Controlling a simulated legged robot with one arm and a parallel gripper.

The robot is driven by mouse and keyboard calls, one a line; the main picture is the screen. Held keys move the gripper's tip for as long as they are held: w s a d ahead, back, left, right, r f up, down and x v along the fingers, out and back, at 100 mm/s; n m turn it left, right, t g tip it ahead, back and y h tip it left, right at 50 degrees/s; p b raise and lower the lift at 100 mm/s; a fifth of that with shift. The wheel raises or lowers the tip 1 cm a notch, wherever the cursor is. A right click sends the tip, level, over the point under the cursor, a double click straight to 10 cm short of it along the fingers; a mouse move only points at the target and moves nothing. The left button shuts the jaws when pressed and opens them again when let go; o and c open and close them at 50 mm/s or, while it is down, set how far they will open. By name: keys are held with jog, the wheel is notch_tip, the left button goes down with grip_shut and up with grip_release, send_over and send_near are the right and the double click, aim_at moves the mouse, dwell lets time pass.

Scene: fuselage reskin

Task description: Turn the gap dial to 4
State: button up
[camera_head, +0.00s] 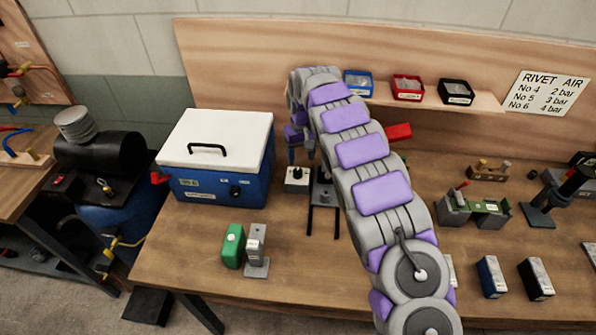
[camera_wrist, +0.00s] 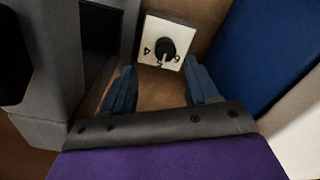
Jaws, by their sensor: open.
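The gap dial is a black knob on a pale square plate (camera_wrist: 165,45) with the figures 4, 5 and 6 around it. A light mark on the knob seems to point towards the 5. In the head view the dial is a small light box (camera_head: 297,181) with a dark knob, on the bench just right of the blue cooler. My gripper (camera_wrist: 163,82) is open and empty, its two blue fingers apart, with the dial showing beyond the gap between them. In the head view my gripper (camera_head: 301,146) hangs above the dial, partly hidden by my arm.
The blue box with a white lid (camera_head: 222,140) stands close left of the dial. A dark grey stand (camera_head: 324,196) with two black rails is close on its right. A green block (camera_head: 233,246) and a grey device (camera_head: 256,245) stand in front.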

aim_at(298, 171)
notch_tip(298, 171, down, 4)
jog(key=shift+s+d+r, duration=0.1)
jog(key=shift+d+r, duration=0.05)
jog(key=shift+r, duration=0.05)
jog(key=shift+a+f+b, duration=0.25)
jog(key=shift+a+f, duration=0.35)
jog(key=shift+f, duration=0.2)
jog(key=shift+a+f+b, duration=0.25)
jog(key=shift+a+f, duration=0.3)
jog(key=shift+f, duration=0.2)
jog(key=shift+d+r, duration=0.1)
jog(key=shift+d, duration=0.8)
jog(key=shift+c, duration=0.5)
jog(key=c, duration=0.3)
jog(key=shift+a, duration=0.65)
jog(key=c, duration=0.5)
jog(key=shift+d, duration=0.25)
jog(key=shift+c, duration=0.7)
